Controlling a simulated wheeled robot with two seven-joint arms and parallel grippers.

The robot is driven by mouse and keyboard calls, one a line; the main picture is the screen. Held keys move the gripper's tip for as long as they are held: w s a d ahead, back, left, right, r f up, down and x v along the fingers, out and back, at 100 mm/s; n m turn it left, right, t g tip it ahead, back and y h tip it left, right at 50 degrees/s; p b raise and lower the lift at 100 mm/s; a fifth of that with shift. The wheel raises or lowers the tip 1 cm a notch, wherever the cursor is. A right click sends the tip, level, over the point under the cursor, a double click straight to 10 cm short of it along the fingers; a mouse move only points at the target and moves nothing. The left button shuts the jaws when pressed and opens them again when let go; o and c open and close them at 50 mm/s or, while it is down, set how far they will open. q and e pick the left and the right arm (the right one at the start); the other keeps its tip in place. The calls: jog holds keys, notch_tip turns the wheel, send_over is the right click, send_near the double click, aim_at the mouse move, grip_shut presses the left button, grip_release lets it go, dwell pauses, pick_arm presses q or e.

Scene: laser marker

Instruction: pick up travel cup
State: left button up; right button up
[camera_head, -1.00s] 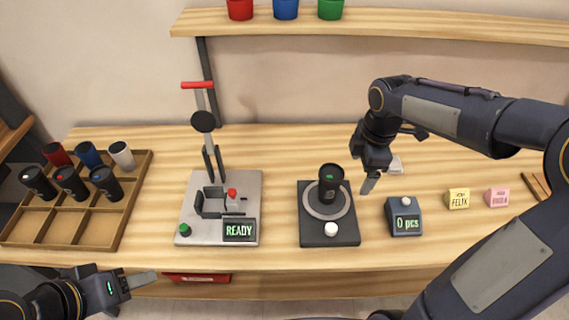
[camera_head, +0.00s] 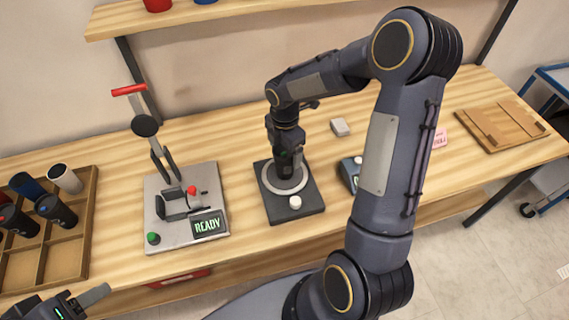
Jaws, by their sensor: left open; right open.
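The black travel cup (camera_head: 285,170) stands upright on the round grey plate of a dark square device (camera_head: 313,203), mostly hidden by my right gripper. My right gripper (camera_head: 287,152) is at the cup's upper part, with its jaws open; whether the fingers touch the cup I cannot tell. My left gripper (camera_head: 92,298) is open and empty at the lower left, in front of the table edge.
A lever press with a READY display (camera_head: 208,224) stands left of the device. A wooden tray (camera_head: 84,241) with several cups is at far left. A counter box (camera_head: 350,170) is partly behind my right arm.

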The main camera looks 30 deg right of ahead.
jog(key=c, duration=0.7)
jog(key=shift+o, duration=0.2)
jog(key=shift+r, duration=0.1)
